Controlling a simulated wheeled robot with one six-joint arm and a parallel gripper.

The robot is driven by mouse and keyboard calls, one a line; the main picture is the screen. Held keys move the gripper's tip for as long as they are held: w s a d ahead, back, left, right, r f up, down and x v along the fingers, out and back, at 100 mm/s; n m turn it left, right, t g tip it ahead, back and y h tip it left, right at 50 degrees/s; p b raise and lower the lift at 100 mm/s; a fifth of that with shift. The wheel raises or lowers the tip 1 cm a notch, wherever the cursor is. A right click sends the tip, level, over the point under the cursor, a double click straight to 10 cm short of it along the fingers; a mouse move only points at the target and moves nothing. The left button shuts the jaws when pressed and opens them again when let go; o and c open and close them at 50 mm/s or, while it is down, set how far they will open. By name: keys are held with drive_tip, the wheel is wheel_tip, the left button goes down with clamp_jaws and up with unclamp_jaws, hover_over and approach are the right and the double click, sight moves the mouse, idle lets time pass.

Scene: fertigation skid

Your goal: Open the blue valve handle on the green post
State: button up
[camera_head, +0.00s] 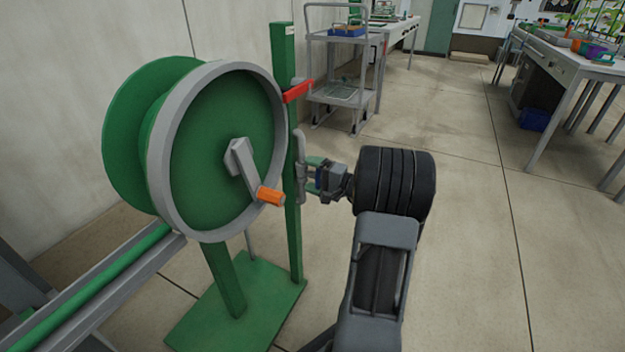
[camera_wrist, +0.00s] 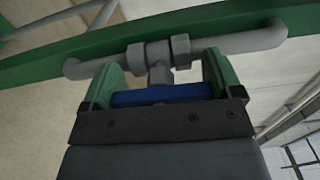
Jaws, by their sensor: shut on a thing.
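The green post (camera_head: 290,225) stands upright beside the hose reel, and it crosses the top of the wrist view (camera_wrist: 215,28). A grey pipe with a valve body (camera_wrist: 158,55) runs along the post. The blue valve handle (camera_wrist: 160,94) lies between the green fingers of my gripper (camera_wrist: 168,82), close in front of the valve body. My gripper (camera_head: 313,176) reaches the post from the right and is shut on the blue handle. The fingers hide the handle's ends.
A red lever (camera_head: 297,92) sits higher on the post. The green hose reel (camera_head: 215,150), with a grey rim and an orange crank grip (camera_head: 270,195), stands just left. A grey cart (camera_head: 340,95) stands behind.

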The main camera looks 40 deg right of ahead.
drive_tip(key=shift+n, duration=0.3)
idle(0.4)
drive_tip(key=o, duration=0.7)
drive_tip(key=shift+o, duration=0.2)
drive_tip(key=p+v, duration=0.4)
drive_tip(key=v, duration=0.9)
drive_tip(key=shift+s+d, duration=0.2)
drive_tip(key=shift+s, duration=0.15)
drive_tip(key=shift+f, duration=0.1)
